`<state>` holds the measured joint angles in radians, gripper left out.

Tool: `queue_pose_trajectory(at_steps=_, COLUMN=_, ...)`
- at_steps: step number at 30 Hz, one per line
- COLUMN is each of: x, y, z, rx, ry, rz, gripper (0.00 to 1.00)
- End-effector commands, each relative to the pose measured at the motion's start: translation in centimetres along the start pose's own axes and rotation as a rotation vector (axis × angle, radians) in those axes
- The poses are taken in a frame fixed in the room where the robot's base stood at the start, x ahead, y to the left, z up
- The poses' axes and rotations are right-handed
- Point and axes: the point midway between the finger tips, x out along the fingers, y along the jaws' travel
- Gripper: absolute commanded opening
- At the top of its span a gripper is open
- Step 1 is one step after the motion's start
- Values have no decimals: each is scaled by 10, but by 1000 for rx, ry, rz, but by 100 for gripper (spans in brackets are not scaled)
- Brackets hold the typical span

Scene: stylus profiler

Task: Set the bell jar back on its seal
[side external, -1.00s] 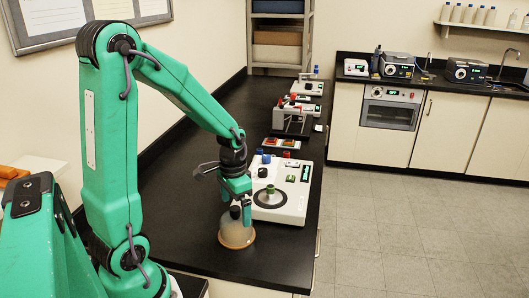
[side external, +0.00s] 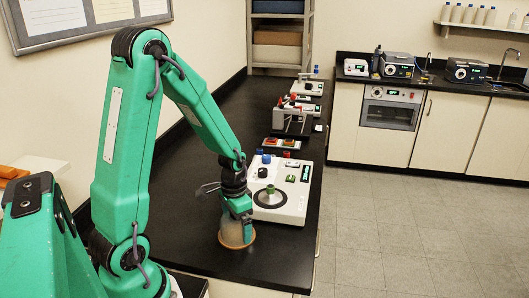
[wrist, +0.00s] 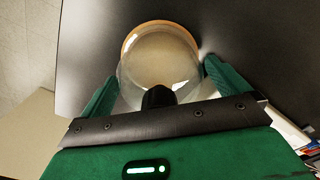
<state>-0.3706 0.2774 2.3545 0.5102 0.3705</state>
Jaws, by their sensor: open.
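The bell jar (side external: 236,238) is a clear dome with an orange-brown rim, standing on the black bench in front of the white profiler (side external: 280,211). In the wrist view the jar (wrist: 158,62) shows between my fingers, with its black knob (wrist: 158,97) close to the palm. My gripper (side external: 238,214) is open and low over the jar's top, hiding the knob in the side view. In the wrist view my gripper (wrist: 160,84) has one green finger on each side of the knob. The dark round seal (side external: 270,197) on the profiler is uncovered, with a small green post on it.
The profiler's deck also carries a blue knob (side external: 266,158), a black knob and a green block (side external: 290,178). A tray with orange-red blocks (side external: 288,143) and other instruments stand farther along the bench. Bare bench lies in front of the jar.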

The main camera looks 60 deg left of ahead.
Motion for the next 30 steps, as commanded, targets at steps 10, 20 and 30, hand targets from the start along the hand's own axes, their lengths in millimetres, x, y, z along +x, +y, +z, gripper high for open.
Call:
queue_pose_trajectory(at_steps=10, x=2, y=0, z=0, rx=0, ry=1, rz=0, gripper=100)
queue_pose_trajectory(at_steps=20, x=2, y=0, z=0, rx=0, ry=1, rz=0, gripper=78)
queue_pose_trajectory(at_steps=30, x=2, y=0, z=0, rx=0, ry=1, rz=-1, gripper=53)
